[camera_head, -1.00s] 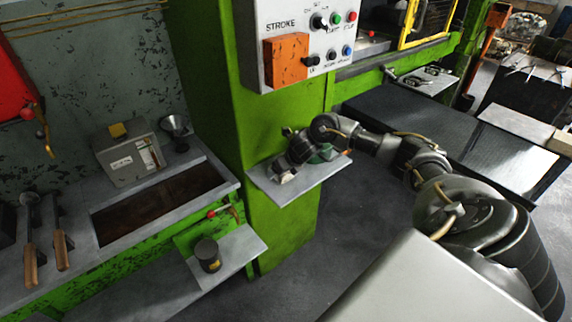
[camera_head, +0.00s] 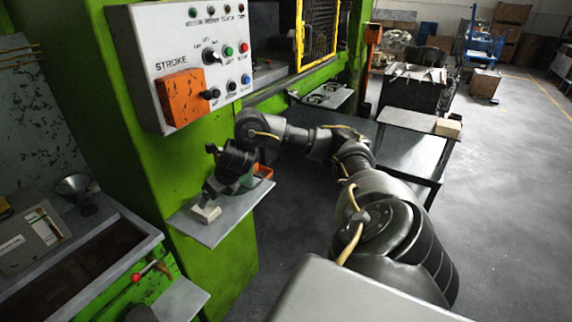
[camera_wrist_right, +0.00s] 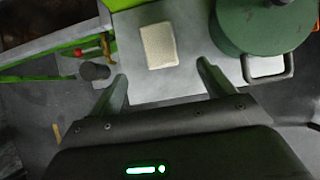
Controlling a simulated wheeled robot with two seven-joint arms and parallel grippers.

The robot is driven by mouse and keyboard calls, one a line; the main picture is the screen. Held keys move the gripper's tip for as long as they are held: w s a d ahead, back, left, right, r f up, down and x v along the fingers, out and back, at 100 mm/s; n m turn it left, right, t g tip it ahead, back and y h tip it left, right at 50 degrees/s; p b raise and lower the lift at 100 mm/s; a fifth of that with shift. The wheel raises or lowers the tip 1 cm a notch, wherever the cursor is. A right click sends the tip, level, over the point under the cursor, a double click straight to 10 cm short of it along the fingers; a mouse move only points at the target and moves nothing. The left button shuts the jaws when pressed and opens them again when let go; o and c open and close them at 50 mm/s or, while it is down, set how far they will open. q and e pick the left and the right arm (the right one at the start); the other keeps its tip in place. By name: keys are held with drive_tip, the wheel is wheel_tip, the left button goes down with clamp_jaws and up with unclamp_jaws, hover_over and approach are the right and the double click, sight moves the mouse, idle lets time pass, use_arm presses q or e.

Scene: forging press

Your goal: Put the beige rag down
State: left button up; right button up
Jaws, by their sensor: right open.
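The beige rag (camera_head: 206,212) lies folded as a flat block on the small grey shelf (camera_head: 226,222) on the green press column. In the right wrist view the rag (camera_wrist_right: 158,46) lies flat on the shelf plate, beyond the fingertips and roughly centred between them. My right gripper (camera_head: 211,187) is close to the rag on its far side in the head view. In the wrist view the right gripper (camera_wrist_right: 162,72) has its fingers spread wide with nothing between them. My left gripper is not in view.
A green can (camera_wrist_right: 262,22) stands on the shelf beside the right finger; an orange item (camera_head: 263,171) is near it. The control panel (camera_head: 195,60) with its orange box (camera_head: 183,97) is above the shelf. A red-knobbed lever (camera_head: 137,277) is at lower left.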

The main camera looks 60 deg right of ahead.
drive_tip(key=w+a+f+m+t+y, duration=0.1)
drive_tip(key=a+f+m+y, duration=0.45)
drive_tip(key=a, duration=0.85)
drive_tip(key=a+f+m+t+y, duration=0.1)
drive_tip(key=a+f+m+y, duration=0.2)
drive_tip(key=a+f+m, duration=0.8)
drive_tip(key=s+d+f+m+g+h, duration=0.1)
drive_tip(key=s+d+f+m+h, duration=0.2)
drive_tip(key=f, duration=0.6)
drive_tip(key=s+d+f+m, duration=0.1)
drive_tip(key=s+f+m, duration=0.35)
drive_tip(key=f, duration=0.55)
drive_tip(key=s+d+f+m+g+h, duration=0.1)
drive_tip(key=s+f+m+h, duration=0.1)
drive_tip(key=s+f, duration=0.5)
drive_tip(key=s+f+m+g+h, duration=0.1)
drive_tip(key=s+f+m+g, duration=0.1)
drive_tip(key=s+f, duration=0.4)
drive_tip(key=s+d+f+m+g+h, duration=0.1)
drive_tip(key=s+f+m, duration=0.2)
drive_tip(key=s, duration=1.3)
drive_tip(key=s+f+m+g+h, duration=0.1)
drive_tip(key=s+f+m+g, duration=0.1)
drive_tip(key=s+f, duration=0.7)
drive_tip(key=shift+s+d+g, duration=0.3)
drive_tip(key=shift+s+d, duration=0.05)
drive_tip(key=shift+s, duration=0.85)
